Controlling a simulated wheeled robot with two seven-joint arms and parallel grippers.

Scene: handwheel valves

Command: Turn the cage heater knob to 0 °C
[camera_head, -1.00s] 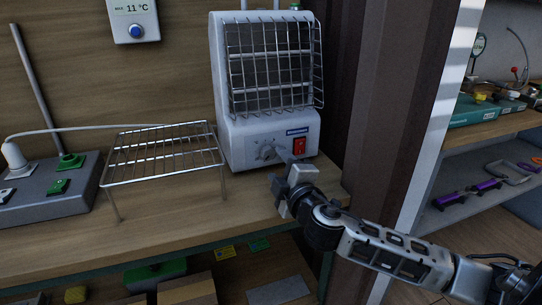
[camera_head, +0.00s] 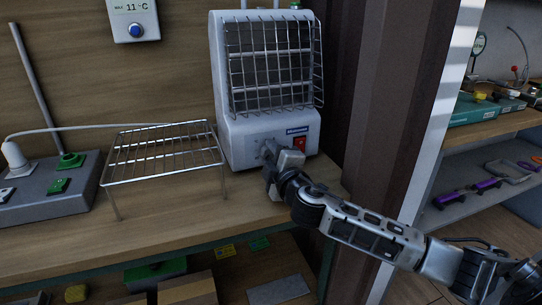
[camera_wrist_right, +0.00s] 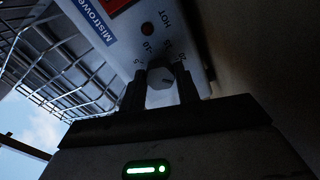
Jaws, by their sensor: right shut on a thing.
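The white cage heater (camera_head: 268,90) stands on the wooden bench, with a wire guard over its front. Its knob is hidden behind my right gripper in the head view. In the right wrist view the grey knob (camera_wrist_right: 160,80) sits between the two dark fingers of my right gripper (camera_wrist_right: 160,92), which is shut on it. Printed scale numbers and the word HOT surround the knob; I cannot tell exactly which number its mark faces. My right gripper (camera_head: 268,158) reaches the heater's lower front from the right. My left gripper is not in view.
A red switch (camera_head: 299,144) is right of the knob. A wire rack (camera_head: 165,150) stands on the bench to the left, near a grey power box (camera_head: 40,195). A display (camera_head: 134,18) on the wall reads 11 °C. A dark post is right of the heater.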

